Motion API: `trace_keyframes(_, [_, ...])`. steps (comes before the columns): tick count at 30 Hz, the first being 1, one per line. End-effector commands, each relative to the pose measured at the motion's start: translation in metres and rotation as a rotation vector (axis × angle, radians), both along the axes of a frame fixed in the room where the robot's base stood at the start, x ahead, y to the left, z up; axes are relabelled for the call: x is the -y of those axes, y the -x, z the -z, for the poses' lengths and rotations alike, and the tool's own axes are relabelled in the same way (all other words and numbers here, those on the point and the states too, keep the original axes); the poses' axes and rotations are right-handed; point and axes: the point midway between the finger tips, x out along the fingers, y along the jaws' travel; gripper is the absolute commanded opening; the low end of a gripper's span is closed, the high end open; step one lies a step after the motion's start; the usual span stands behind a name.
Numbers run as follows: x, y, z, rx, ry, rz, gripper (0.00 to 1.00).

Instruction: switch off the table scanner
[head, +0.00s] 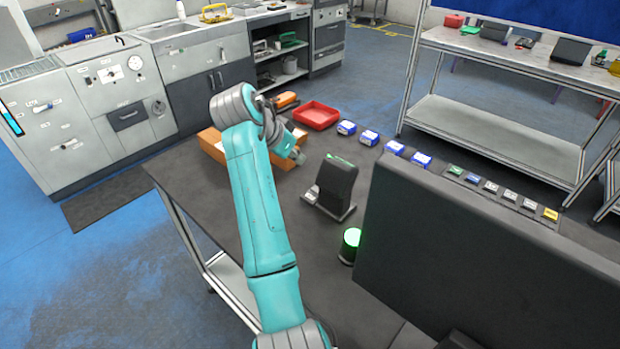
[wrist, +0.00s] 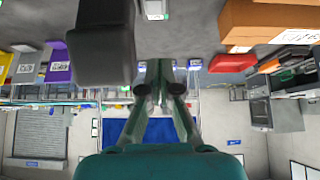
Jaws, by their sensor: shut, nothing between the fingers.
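The table scanner (head: 336,187) is a black, tilted box on a foot, standing on the dark table. A small pale labelled part (head: 309,198) sits at its lower left, and its top shows a green strip. A dark blocky body, likely the scanner (wrist: 100,50), fills the upper left of the wrist view, which looks upside down. My gripper (head: 298,156) is above the table, behind and left of the scanner, apart from it. In the wrist view my gripper (wrist: 154,88) is shut and empty.
A green glowing lamp (head: 350,243) stands in front of the scanner. A large dark panel (head: 470,260) blocks the right foreground. A red tray (head: 316,115), orange box (head: 212,145) and several blue-and-white boxes (head: 369,138) line the far side. The table's left front is clear.

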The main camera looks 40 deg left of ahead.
Motion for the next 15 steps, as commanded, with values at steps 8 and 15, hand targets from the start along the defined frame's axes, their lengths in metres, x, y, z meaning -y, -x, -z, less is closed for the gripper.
trace_keyframes(8, [0.002,-0.019,0.026,-0.002,0.003,0.000,0.00])
trace_keyframes(15, [0.005,-0.046,0.062,-0.003,0.002,0.000,0.00])
